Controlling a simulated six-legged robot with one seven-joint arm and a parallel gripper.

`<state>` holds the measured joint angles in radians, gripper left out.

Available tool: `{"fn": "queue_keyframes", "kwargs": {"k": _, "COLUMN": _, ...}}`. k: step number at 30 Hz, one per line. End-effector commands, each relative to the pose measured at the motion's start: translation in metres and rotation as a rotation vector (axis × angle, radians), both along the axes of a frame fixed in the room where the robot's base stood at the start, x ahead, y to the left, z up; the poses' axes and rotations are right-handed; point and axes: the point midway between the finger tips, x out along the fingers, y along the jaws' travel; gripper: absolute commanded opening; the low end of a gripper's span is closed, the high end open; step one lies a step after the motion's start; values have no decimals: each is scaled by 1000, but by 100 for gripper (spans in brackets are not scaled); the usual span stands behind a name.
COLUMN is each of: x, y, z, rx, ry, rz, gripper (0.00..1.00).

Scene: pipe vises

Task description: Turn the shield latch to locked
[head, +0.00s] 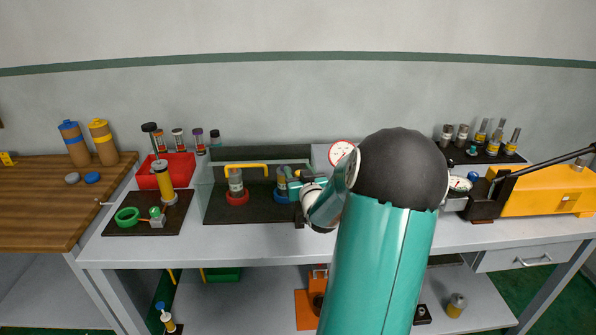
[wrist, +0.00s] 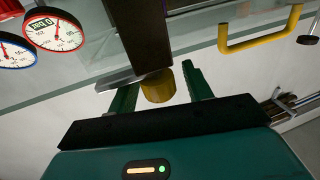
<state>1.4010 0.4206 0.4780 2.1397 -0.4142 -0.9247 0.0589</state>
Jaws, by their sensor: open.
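In the wrist view a short yellow knob (wrist: 158,87), which looks like the shield latch, sits beside a dark upright post (wrist: 147,35). A thin grey bar (wrist: 118,82) runs to the left near the knob. My gripper (wrist: 160,84) is open, with one green finger on each side of the knob. I cannot tell whether the fingers touch it. The clear shield (wrist: 85,95) has a yellow handle (wrist: 260,32). In the head view the handle (head: 246,167) is left of my gripper (head: 294,186), and the knob cannot be made out there.
Behind the shield are a red-collared fixture (head: 237,190) and a blue-collared one (head: 283,188). Gauges (wrist: 55,30) are at the upper left of the wrist view. A yellow pump (head: 545,192) stands at right, a red tray (head: 168,168) at left. The bench front (head: 190,245) is clear.

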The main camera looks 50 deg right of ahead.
Motion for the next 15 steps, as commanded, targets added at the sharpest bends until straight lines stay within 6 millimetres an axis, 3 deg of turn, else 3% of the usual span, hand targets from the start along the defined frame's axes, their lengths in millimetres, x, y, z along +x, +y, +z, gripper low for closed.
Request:
{"fn": "queue_keyframes", "kwargs": {"k": 11, "x": 7, "y": -5, "z": 0, "rx": 0, "ry": 0, "rz": 0, "gripper": 50}}
{"fn": "queue_keyframes", "kwargs": {"k": 15, "x": 7, "y": -5, "z": 0, "rx": 0, "ry": 0, "rz": 0, "gripper": 25}}
